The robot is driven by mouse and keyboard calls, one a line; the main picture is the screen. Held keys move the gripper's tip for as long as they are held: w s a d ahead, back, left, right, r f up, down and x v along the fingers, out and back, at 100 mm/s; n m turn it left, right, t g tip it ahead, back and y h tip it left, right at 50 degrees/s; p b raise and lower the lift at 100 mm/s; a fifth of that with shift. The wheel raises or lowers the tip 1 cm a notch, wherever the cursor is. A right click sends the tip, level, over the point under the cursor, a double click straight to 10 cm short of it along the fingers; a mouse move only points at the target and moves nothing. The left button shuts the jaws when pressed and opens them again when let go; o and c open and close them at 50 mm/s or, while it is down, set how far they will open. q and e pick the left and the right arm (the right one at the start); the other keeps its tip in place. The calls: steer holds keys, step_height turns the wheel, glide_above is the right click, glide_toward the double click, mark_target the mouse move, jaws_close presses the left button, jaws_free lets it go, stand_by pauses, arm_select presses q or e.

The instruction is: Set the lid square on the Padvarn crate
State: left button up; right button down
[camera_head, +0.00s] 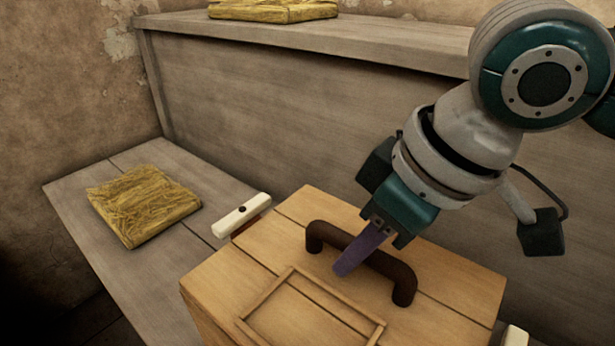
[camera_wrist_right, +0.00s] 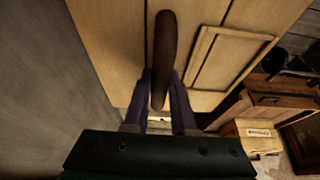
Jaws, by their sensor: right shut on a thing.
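The wooden lid (camera_head: 450,285) is made of pale planks, with a dark brown arched handle (camera_head: 402,275) and a raised rectangular frame on top. My right gripper (camera_head: 362,250) is shut on the handle, its purple fingers around the bar. In the right wrist view the fingers stand on both sides of the handle (camera_wrist_right: 164,45), above the lid (camera_wrist_right: 112,40). A wooden side shows below the lid's left edge in the head view. I cannot tell whether the lid rests on a crate or how square it sits. My left gripper is not in view.
A grey plank bench (camera_head: 150,270) holds a folded yellow cloth (camera_head: 145,203). A white-topped bar (camera_head: 241,214) stands close to the lid's back left edge. A raised ledge (camera_head: 330,35) runs behind. In the wrist view, a small pale labelled box (camera_wrist_right: 258,140) sits lower right.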

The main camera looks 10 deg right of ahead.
stand_by(0.3)
steer(key=c, duration=0.7)
jaws_free()
steer(key=shift+o, duration=0.2)
steer(key=shift+f, duration=0.1)
steer(key=p+v, duration=0.4)
steer(key=v, duration=0.5)
steer(key=shift+s+r, duration=0.1)
steer(key=shift+r, duration=0.25)
steer(key=shift+s+d+r, duration=0.1)
steer(key=shift+r, duration=0.1)
steer(key=shift+p, duration=0.3)
